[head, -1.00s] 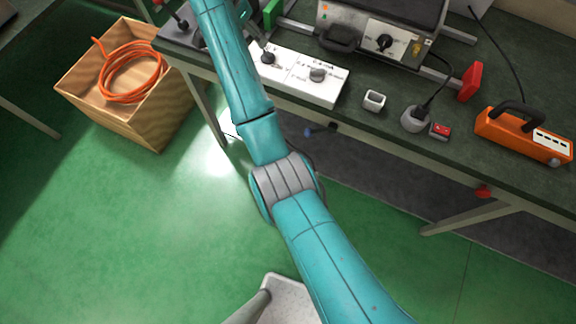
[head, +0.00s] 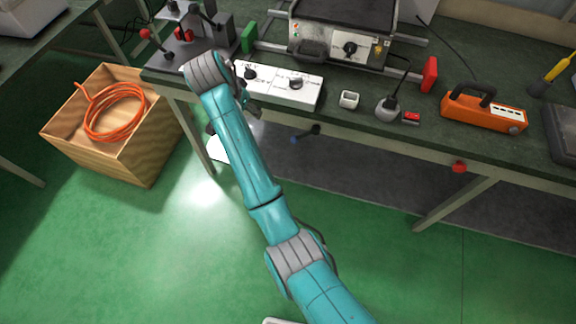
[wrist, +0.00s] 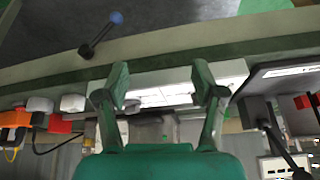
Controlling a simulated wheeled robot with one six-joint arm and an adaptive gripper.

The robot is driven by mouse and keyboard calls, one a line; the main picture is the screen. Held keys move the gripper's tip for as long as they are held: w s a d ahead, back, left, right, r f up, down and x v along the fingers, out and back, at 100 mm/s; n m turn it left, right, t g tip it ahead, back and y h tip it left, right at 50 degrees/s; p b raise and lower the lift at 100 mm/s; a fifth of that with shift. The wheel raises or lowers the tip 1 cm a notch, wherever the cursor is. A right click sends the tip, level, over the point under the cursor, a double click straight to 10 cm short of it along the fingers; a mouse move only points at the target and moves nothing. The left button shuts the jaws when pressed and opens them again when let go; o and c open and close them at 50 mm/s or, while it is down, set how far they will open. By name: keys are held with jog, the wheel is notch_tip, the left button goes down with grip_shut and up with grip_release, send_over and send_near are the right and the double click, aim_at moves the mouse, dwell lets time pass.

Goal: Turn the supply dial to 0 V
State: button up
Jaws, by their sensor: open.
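A white supply box (head: 272,86) with two black knobs lies near the front edge of the bench. Its left knob (head: 250,73) is beside my wrist in the head view, and its right knob (head: 296,83) is clear. The markings are too small to read, so I cannot tell the setting or which knob is the supply dial. In the wrist view my gripper (wrist: 161,80) is open and empty, its two teal fingers apart. The white box (wrist: 165,90) shows between and beyond them, with no visible contact. In the head view my arm hides most of the gripper.
A grey apparatus (head: 325,38) with its own dial stands behind the box. A blue-tipped lever (head: 305,134) juts below the bench edge. A stand (head: 185,50) is left.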

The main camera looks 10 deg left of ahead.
jog(key=s+d+f+n, duration=0.1)
jog(key=s+d+f, duration=0.1)
jog(key=d+f, duration=0.4)
jog(key=s+d+f+t+y, duration=0.1)
jog(key=s+d+f, duration=0.1)
jog(key=d+f, duration=0.5)
jog(key=shift+s+d+f+n+t, duration=0.2)
jog(key=shift+s+f+n+t, duration=0.15)
jog(key=shift+f, duration=1.2)
jog(key=shift+w, duration=0.1)
